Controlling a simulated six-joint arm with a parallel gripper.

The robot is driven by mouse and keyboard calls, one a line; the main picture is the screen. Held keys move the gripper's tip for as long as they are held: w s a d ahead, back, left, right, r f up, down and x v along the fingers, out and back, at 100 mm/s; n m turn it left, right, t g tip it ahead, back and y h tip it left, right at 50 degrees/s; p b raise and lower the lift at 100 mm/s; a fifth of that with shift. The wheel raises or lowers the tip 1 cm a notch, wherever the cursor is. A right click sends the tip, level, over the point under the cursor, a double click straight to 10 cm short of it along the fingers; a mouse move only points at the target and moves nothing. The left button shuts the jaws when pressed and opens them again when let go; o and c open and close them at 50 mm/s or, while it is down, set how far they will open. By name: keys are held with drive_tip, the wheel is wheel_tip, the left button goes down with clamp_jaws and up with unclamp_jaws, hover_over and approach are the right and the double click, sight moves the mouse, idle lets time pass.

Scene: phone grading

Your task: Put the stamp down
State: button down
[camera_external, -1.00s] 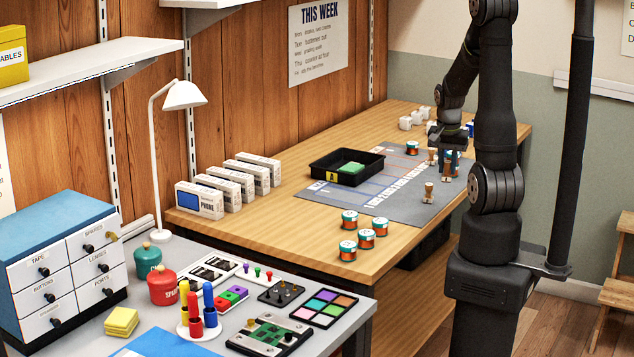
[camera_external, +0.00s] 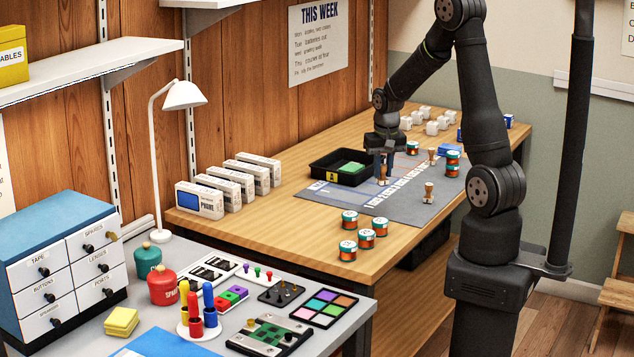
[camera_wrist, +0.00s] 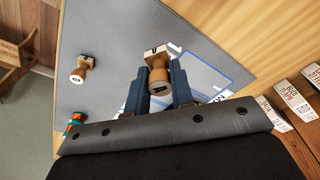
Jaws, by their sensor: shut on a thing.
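My gripper (camera_external: 383,163) is over the left part of the grey mat (camera_external: 405,208), just right of the black tray. It is shut on a wooden-handled stamp (camera_external: 383,176), which looks upright and low over the mat. Whether its base touches the mat I cannot tell. In the wrist view, the held stamp (camera_wrist: 158,72) sits between the two fingers (camera_wrist: 160,88), its round handle towards the camera. A second stamp (camera_external: 429,192) stands on the mat nearer the front edge; it also shows in the wrist view (camera_wrist: 80,68). A third stamp (camera_external: 433,155) stands farther back.
The black tray (camera_external: 330,177) holds a green pad (camera_external: 352,168). Orange and teal tins (camera_external: 366,239) stand at the front of the table, with others (camera_external: 452,164) at the mat's right. Phone boxes (camera_external: 200,201) line the left. White blocks (camera_external: 433,128) stand at the back.

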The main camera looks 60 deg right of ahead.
drive_tip(key=w+a+f+n, duration=0.1)
drive_tip(key=w+a+n, duration=0.1)
drive_tip(key=w+a, duration=0.2)
drive_tip(key=w+a+f+n, duration=0.2)
drive_tip(key=w+a, duration=0.3)
drive_tip(key=a, duration=0.5)
drive_tip(key=w+a+f+n+y, duration=0.1)
drive_tip(key=w+a+f+n, duration=0.1)
drive_tip(key=w+a+n, duration=0.2)
drive_tip(key=shift+w+a, duration=0.2)
drive_tip(key=shift+a, duration=0.55)
drive_tip(key=shift+w+a, duration=0.2)
drive_tip(key=shift+a, duration=0.5)
wheel_tip(320, 180, up, 7)
drive_tip(key=w+a+n, duration=0.2)
drive_tip(key=a+n, duration=0.2)
drive_tip(key=a, duration=2.4)
drive_tip(key=s+a+n, duration=0.1)
drive_tip(key=s+a, duration=0.2)
drive_tip(key=a, duration=0.5)
drive_tip(key=s+a+n, duration=0.1)
drive_tip(key=s+a, duration=0.2)
drive_tip(key=a, duration=0.5)
drive_tip(key=s+a+n, duration=0.2)
drive_tip(key=s+a, duration=0.9)
drive_tip(key=a, duration=0.4)
drive_tip(key=shift+y, duration=0.4)
drive_tip(key=shift+a+f, duration=0.15)
drive_tip(key=shift+f, duration=6.05)
